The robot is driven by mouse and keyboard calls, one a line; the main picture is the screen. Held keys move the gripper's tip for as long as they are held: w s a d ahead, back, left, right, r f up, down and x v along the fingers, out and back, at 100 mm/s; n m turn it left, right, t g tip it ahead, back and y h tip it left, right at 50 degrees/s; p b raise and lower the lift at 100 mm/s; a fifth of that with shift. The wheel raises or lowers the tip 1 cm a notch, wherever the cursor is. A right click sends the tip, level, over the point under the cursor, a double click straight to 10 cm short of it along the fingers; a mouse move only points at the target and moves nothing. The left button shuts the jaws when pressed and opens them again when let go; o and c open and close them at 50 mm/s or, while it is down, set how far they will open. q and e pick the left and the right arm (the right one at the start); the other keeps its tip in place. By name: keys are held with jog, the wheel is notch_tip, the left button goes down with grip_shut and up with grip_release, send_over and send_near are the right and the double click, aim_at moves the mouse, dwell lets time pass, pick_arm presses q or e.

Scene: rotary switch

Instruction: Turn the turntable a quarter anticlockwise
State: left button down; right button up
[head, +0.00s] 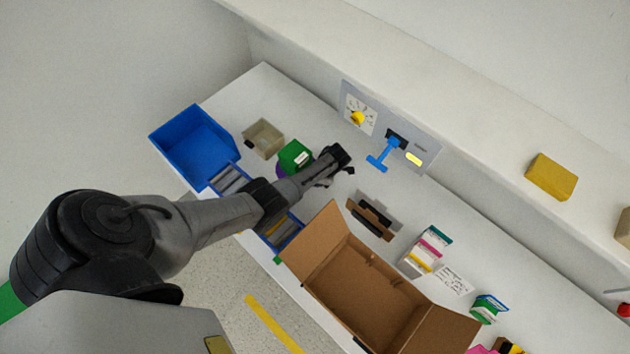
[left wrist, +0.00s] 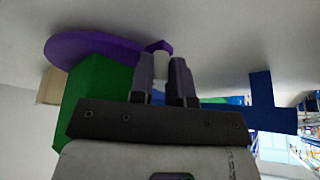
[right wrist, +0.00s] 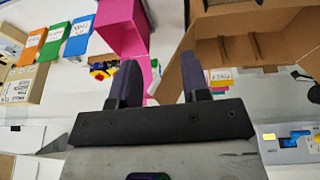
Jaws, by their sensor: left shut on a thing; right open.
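The turntable is a purple disc (left wrist: 95,47), seen at the upper left of the left wrist view. A green box (left wrist: 92,95) is beside or on it. In the head view the green box (head: 291,153) stands left of my left gripper, with only a sliver of purple disc (head: 281,171) showing below it. My left gripper (left wrist: 162,66) is shut on a small whitish peg (left wrist: 161,46) at the disc's edge. Whether the peg joins the disc is not clear. My right gripper (right wrist: 160,78) is open and empty, and outside the head view.
A blue bin (head: 190,140) and a beige box (head: 263,138) stand left of the green box. A panel with a yellow knob (head: 357,118) and blue T-handle (head: 383,155) is behind. An open cardboard box (head: 365,290) and a dark holder (head: 370,215) lie to the right.

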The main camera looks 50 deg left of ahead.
pick_arm(q)
jog(key=shift+a, duration=0.1)
dwell(0.4)
jog(key=c, duration=1.5)
grip_release()
jog(key=shift+o, duration=0.6)
jog(key=shift+a, duration=0.15)
jog(key=shift+w+d+r, duration=0.15)
jog(key=shift+d+r, duration=0.05)
jog(key=shift+r, duration=0.15)
jog(key=p+v, duration=0.1)
jog(key=v, duration=0.5)
jog(key=shift+r+p, duration=0.3)
